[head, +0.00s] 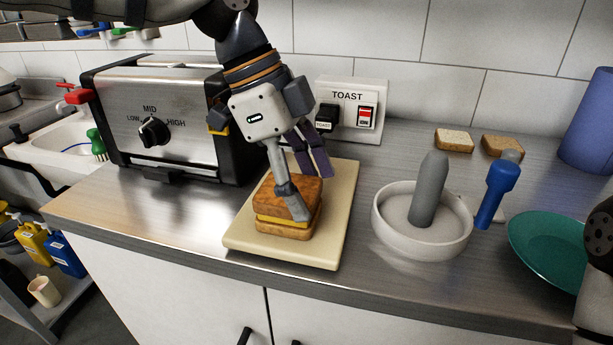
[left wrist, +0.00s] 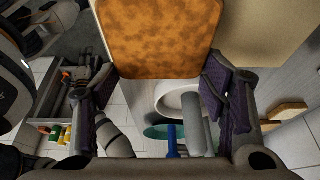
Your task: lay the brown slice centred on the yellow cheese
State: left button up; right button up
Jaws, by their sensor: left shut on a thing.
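The brown slice (head: 283,196) is a toasted, square slice, lying flat or nearly so over the yellow cheese (head: 270,220). In the head view it looks roughly in line with the cheese; whether it rests fully on it I cannot tell. The cheese shows as a thin yellow band above a lower bread slice (head: 280,231) on a cream board (head: 244,236). My left gripper (head: 305,186) is shut on the brown slice, one finger across its near right side. In the left wrist view the slice (left wrist: 155,38) fills the top between the fingers. My right gripper is not in view.
A toaster (head: 180,150) stands behind left. A white bowl with a grey pestle (head: 385,215) is right of the board, then a blue-handled tool (head: 497,188) and a green plate (head: 550,240). Two bread slices (head: 454,140) lie at the back. The counter's front edge is close.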

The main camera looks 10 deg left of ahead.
pick_arm(q)
jog(key=o, duration=1.1)
jog(key=v, duration=1.2)
